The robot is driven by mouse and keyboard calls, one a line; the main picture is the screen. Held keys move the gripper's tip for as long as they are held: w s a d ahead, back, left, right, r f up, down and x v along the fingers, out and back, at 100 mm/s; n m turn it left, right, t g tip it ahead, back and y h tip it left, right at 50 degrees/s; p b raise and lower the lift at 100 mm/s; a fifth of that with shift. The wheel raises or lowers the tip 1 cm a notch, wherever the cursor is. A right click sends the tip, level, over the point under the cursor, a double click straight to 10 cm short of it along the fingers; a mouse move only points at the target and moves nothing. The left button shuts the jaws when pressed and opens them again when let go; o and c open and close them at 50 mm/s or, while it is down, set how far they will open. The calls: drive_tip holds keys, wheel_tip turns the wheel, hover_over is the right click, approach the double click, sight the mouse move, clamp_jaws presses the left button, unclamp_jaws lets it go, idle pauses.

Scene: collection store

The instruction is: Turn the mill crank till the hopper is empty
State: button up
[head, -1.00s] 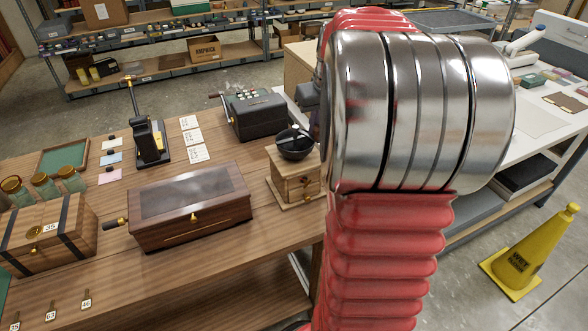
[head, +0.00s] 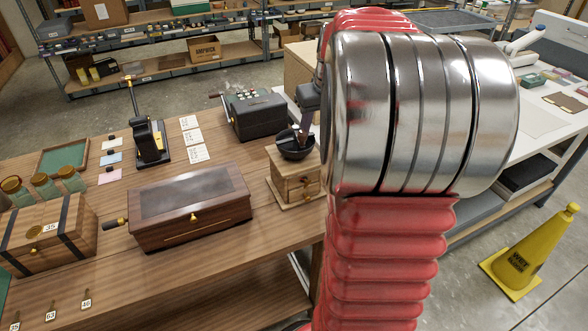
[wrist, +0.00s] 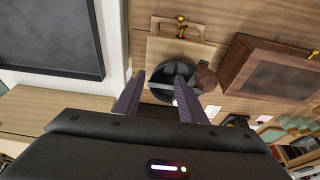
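The mill (head: 294,178) is a small wooden box with a drawer and a dark round hopper (head: 293,152) on top, at the right end of the wooden table. In the wrist view, the hopper (wrist: 163,71) is a black bowl with a dark bar across it. A brown round crank knob (wrist: 206,79) sits at its right side. My gripper (wrist: 159,76) is open, its two fingers apart over the bowl, the right fingertip overlapping it. In the head view, my gripper (head: 304,130) is just above the hopper, partly hidden by my arm. The hopper's contents cannot be made out.
A long wooden box with a side crank (head: 190,207) stands left of the mill. A dark keyed machine (head: 256,115) stands behind it. A yellow cone (head: 530,255) stands on the floor at right.

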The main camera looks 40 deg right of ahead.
drive_tip(key=shift+r, duration=0.1)
wheel_tip(320, 180, up, 7)
idle(1.0)
idle(0.4)
drive_tip(key=a, duration=1.1)
drive_tip(key=s+a+f+n, duration=0.1)
drive_tip(key=s+a, duration=0.3)
drive_tip(key=a, duration=0.4)
drive_tip(key=s+a+f+n+t, duration=0.1)
drive_tip(key=s+a+f, duration=0.3)
drive_tip(key=a, duration=0.3)
drive_tip(key=s+a+f+n+t+y, duration=0.1)
drive_tip(key=s+a+f, duration=0.1)
drive_tip(key=s+a, duration=0.4)
drive_tip(key=a, duration=0.2)
drive_tip(key=shift+s+a+f, duration=0.15)
drive_tip(key=shift+s+a, duration=0.1)
drive_tip(key=shift+a, duration=0.05)
drive_tip(key=shift+c, duration=0.9)
